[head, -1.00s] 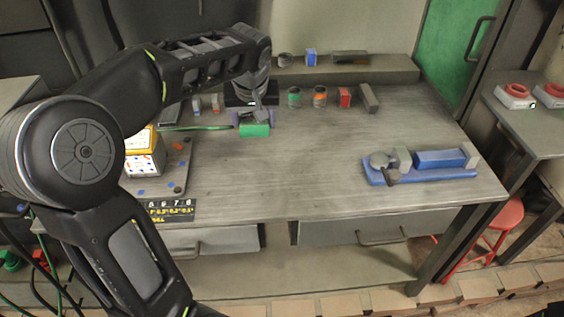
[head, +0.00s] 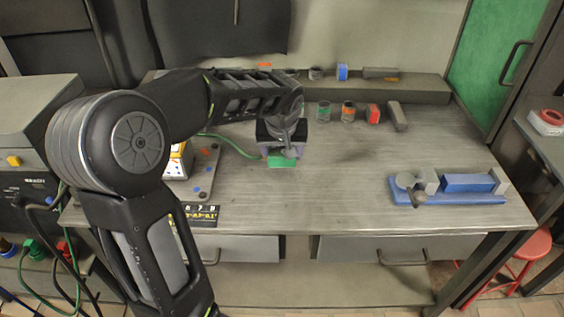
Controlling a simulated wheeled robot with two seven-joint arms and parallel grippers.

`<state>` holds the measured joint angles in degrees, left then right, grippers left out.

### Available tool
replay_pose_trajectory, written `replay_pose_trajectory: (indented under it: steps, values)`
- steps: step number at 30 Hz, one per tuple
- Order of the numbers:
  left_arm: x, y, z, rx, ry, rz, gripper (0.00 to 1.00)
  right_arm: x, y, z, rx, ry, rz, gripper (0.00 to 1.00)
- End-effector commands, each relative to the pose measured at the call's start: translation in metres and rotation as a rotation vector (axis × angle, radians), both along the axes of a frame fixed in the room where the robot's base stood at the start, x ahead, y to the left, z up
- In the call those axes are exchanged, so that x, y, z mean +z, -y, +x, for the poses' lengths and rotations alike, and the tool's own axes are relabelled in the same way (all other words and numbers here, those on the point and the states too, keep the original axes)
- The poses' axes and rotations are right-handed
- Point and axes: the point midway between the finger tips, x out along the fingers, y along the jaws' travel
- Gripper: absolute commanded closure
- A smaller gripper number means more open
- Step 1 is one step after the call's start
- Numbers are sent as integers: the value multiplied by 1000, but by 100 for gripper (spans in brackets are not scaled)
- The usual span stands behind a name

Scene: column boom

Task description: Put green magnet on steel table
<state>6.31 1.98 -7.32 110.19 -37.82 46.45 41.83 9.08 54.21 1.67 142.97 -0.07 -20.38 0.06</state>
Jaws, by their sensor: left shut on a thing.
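The green magnet (head: 282,161) is a small green block in the head view, left of the table's middle. My left gripper (head: 281,153) is shut on it from above, and the gripper body hides its upper part. I cannot tell whether the magnet touches the table or hangs just over it. The steel table (head: 345,190) is a wide grey brushed top with drawers below its front edge. My right gripper is not in view.
A blue fixture (head: 447,189) with grey blocks stands at the table's right. A plate (head: 199,178) with a box lies left. The table's middle is bare.

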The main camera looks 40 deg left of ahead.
Motion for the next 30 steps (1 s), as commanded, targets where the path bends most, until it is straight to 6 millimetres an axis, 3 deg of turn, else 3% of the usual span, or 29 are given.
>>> replay_pose_trajectory:
  steps: [10, 23, 24, 30]
  values:
    - [-34, 0, 0, 0, 0, 0, 100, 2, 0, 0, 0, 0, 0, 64]
    - [-40, 0, 0, -1, 3, 0, 100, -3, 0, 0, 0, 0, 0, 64]
    - [-40, 0, 0, 0, 1, -1, 34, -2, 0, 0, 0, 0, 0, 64]
    - [-40, 0, 0, 0, -1, -1, 18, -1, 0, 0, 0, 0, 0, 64]
